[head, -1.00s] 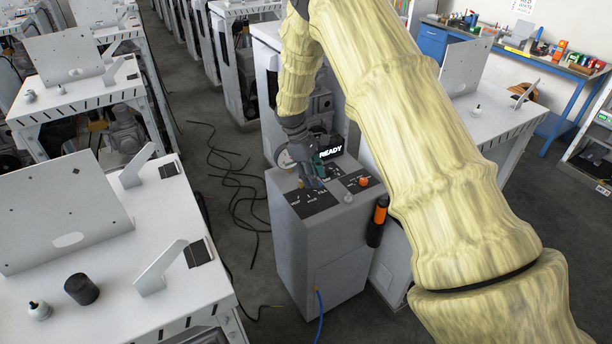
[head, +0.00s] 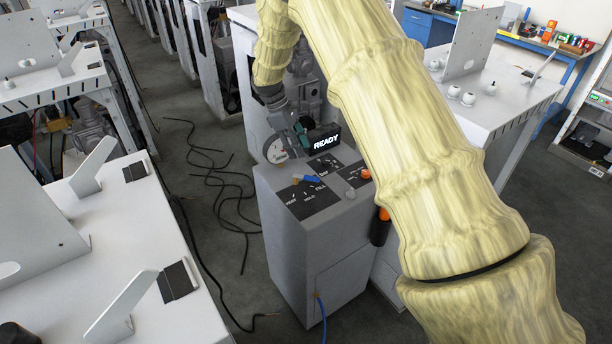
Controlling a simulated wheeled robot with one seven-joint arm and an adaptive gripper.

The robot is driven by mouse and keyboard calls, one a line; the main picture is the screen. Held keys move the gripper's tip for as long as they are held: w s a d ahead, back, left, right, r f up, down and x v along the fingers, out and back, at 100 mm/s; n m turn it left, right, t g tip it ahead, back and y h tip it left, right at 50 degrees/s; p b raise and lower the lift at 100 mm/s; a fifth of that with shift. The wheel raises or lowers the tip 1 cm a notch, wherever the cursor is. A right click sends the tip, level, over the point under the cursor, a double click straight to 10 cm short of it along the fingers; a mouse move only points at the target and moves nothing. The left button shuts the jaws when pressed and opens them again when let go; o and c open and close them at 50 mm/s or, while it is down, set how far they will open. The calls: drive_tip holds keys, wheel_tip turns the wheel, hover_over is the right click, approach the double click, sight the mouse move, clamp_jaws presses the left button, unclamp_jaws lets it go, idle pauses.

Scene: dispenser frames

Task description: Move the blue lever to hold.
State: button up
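The blue lever (head: 309,179) sits on the top of a grey dispenser cabinet (head: 290,243), above a black label plate (head: 306,203) that reads VENT, HOLD and FILL. The lever's free end points right, toward the FILL side, and not at HOLD. A small yellow part shows at its left end. My gripper (head: 299,137) is above and behind the lever, apart from it, beside the black READY display. The fingers are small and dark with some green, and I cannot tell whether they are open.
A round gauge (head: 279,150) and the READY display (head: 325,141) stand at the back of the cabinet top. An orange knob (head: 365,173) is to the right. My forearm passes over the right side. White tables (head: 75,262) stand left and right; cables (head: 222,182) lie on the floor.

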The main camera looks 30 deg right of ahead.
sight(311, 177)
drive_tip(key=p+x, duration=0.4)
drive_tip(key=x, duration=0.6)
drive_tip(key=shift+a+f, duration=0.15)
drive_tip(key=shift+f, duration=0.15)
clamp_jaws()
